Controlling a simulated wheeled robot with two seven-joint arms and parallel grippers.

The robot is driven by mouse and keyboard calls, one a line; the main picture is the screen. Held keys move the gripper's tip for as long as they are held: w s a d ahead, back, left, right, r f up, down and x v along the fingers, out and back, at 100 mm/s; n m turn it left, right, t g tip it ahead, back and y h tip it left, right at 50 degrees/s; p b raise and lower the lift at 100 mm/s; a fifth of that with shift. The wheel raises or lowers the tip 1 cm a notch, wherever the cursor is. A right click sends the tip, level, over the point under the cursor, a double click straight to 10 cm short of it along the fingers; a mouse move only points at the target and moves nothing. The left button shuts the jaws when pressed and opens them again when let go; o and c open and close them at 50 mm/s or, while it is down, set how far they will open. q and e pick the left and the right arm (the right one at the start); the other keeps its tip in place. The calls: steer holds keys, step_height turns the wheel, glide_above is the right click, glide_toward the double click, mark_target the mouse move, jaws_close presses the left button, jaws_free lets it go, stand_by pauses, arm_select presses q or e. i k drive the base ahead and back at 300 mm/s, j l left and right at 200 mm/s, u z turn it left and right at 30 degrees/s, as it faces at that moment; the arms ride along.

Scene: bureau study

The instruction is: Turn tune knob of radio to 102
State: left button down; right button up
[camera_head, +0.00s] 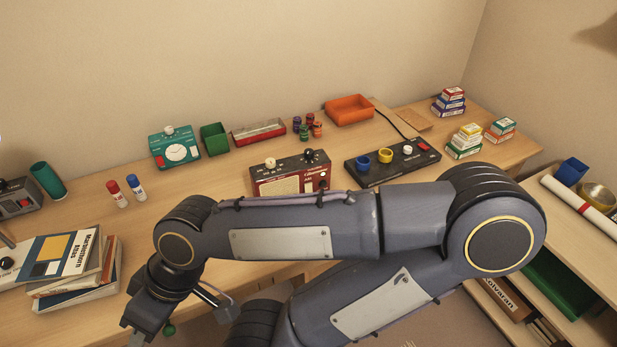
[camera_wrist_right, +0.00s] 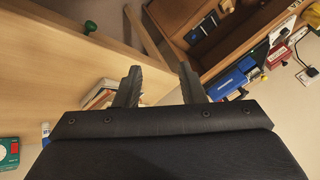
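The radio (camera_head: 262,189), dark on top with a red front and a cream panel, stands on the desk behind my right arm. A cream knob (camera_head: 270,163) and a black knob (camera_head: 308,155) sit on its top, and a small dark knob is on its front. Its markings are too small to read. My right gripper (camera_head: 140,336) is at the lower left, far from the radio, by the desk's front edge. In the right wrist view the right gripper (camera_wrist_right: 159,78) has its fingers apart with nothing between them. My left gripper is not in view.
On the desk (camera_head: 215,190) are a teal timer (camera_head: 175,151), a black panel with coloured knobs (camera_head: 393,163), stacked books (camera_head: 70,265), glue sticks (camera_head: 125,190) and trays. A green drawer knob (camera_wrist_right: 90,27) is near my right gripper. My right arm crosses the desk's front.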

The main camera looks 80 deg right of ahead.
mark_target(270, 162)
steer(key=z, duration=2.7)
steer(key=i+u, duration=0.35)
steer(key=i+l+u, duration=0.15)
steer(key=u, duration=0.2)
steer(key=i, duration=0.05)
